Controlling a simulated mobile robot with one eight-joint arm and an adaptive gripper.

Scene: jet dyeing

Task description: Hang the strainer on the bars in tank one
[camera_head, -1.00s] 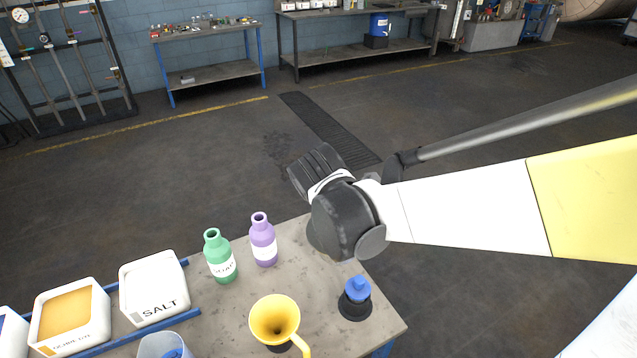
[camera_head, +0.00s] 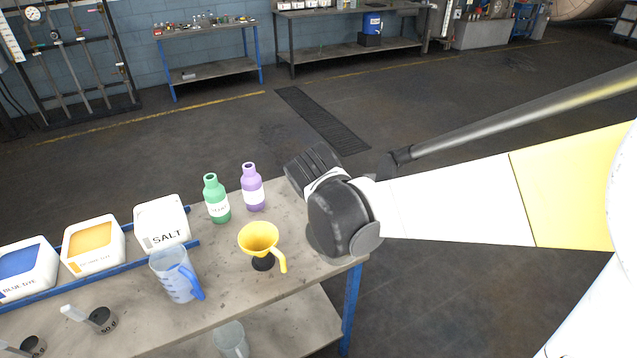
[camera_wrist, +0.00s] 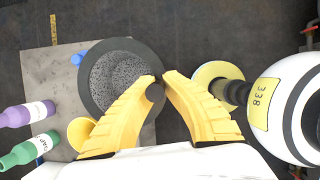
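The strainer (camera_wrist: 118,72) shows in the wrist view as a wide dark ring around speckled grey mesh. My gripper (camera_wrist: 160,83) has its yellow fingers brought together at the strainer's right edge, around a small dark part that looks like its handle. The strainer is above the table corner, with no support visible under it.
The table (camera_head: 215,318) holds a yellow funnel (camera_head: 260,236), green bottle (camera_head: 216,200), purple bottle (camera_head: 252,188), blue-handled jug (camera_head: 174,275) and salt container (camera_head: 161,222). Open floor lies beyond the table. Benches (camera_head: 205,75) stand along the back wall.

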